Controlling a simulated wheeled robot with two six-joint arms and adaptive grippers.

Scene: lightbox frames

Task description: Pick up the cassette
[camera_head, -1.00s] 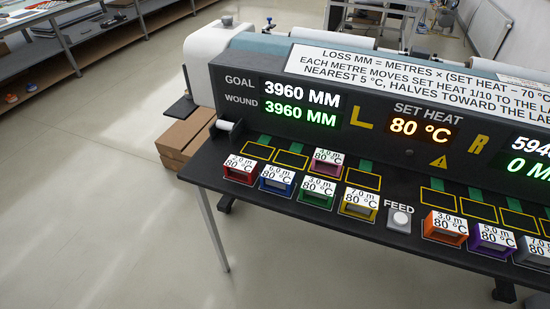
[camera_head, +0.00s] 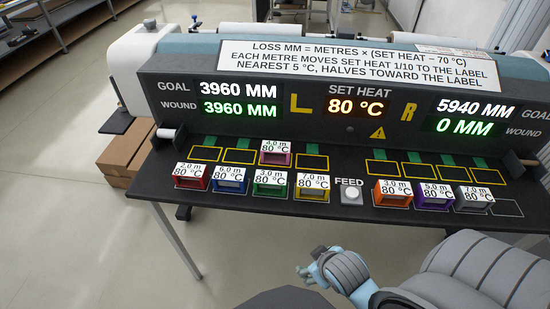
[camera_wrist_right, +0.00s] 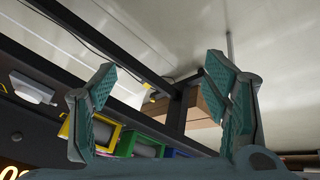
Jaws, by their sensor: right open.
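Labelled cassettes sit on the dark bench. The left front row holds red 2.0 m (camera_head: 191,183), blue 6.0 m (camera_head: 230,187), green 3.0 m (camera_head: 270,190) and yellow 7.0 m (camera_head: 312,194). A magenta 4.0 m cassette (camera_head: 276,159) sits in a back slot. Orange 3.0 m (camera_head: 392,200), purple 5.0 m (camera_head: 433,202) and grey 7.0 m (camera_head: 474,206) stand at right. All labels read 80 °C. My right gripper (camera_head: 310,263) is open and empty, in front of the bench. Its wrist view (camera_wrist_right: 165,105) shows the yellow (camera_wrist_right: 103,137) and green cassettes (camera_wrist_right: 141,148) beyond the fingers. My left gripper is out of view.
The FEED button (camera_head: 350,194) stands between the two groups. The display panel (camera_head: 300,97) shows left goal 3960, wound 3960; right goal 5940, wound 0; set heat 80 °C. Other back slots look empty. Cardboard boxes (camera_head: 125,150) stand left of the bench.

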